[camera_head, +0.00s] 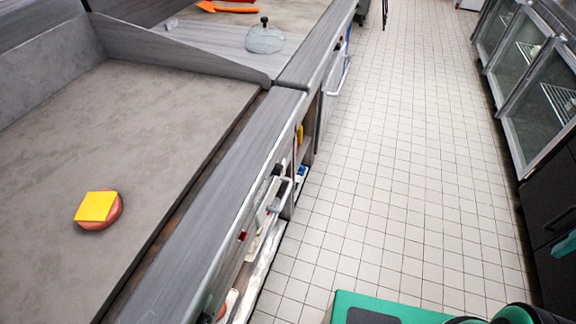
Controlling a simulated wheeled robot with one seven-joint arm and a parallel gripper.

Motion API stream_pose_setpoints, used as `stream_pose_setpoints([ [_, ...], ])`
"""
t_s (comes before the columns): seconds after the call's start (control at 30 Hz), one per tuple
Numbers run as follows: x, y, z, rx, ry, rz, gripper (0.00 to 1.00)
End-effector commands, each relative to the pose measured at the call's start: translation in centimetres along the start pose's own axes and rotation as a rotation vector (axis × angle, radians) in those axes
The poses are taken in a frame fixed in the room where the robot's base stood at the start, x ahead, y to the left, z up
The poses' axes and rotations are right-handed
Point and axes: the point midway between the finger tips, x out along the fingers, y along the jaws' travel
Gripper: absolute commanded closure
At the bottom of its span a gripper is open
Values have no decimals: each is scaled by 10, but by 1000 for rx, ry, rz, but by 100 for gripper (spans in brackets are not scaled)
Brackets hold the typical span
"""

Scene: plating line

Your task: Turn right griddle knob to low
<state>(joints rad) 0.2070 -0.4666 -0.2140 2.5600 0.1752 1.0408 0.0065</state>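The griddle (150,110) fills the left side, a flat grey plate with raised walls at the back and along its far side. A grey front ledge (225,180) runs along it. Small parts sit on its front face below the ledge: a dark one (278,170) near a handle, and a small red one (243,236) nearer to me. They are seen steeply from above, so I cannot tell which is the right knob or how it is turned. My gripper is not in view.
A patty with yellow cheese (95,207) lies on the griddle. Beyond stands another counter with a clear dome (264,38) and an orange utensil (225,8). A metal handle (282,195) juts into the aisle. The tiled floor (400,150) is clear up to glass-door cabinets (535,80) at right.

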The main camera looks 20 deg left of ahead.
Motion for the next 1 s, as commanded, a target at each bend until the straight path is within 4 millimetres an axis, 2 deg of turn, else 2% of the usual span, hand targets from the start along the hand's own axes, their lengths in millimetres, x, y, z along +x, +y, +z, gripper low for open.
stream_pose_setpoints([
  [0.13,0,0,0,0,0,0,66],
  [0.2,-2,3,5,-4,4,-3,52],
  [0.27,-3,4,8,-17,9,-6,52],
  [0.43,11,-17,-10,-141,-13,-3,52],
  [0.57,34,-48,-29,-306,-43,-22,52],
  [0.7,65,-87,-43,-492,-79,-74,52],
  [0.87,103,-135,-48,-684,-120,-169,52],
  [1.0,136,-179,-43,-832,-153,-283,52],
])
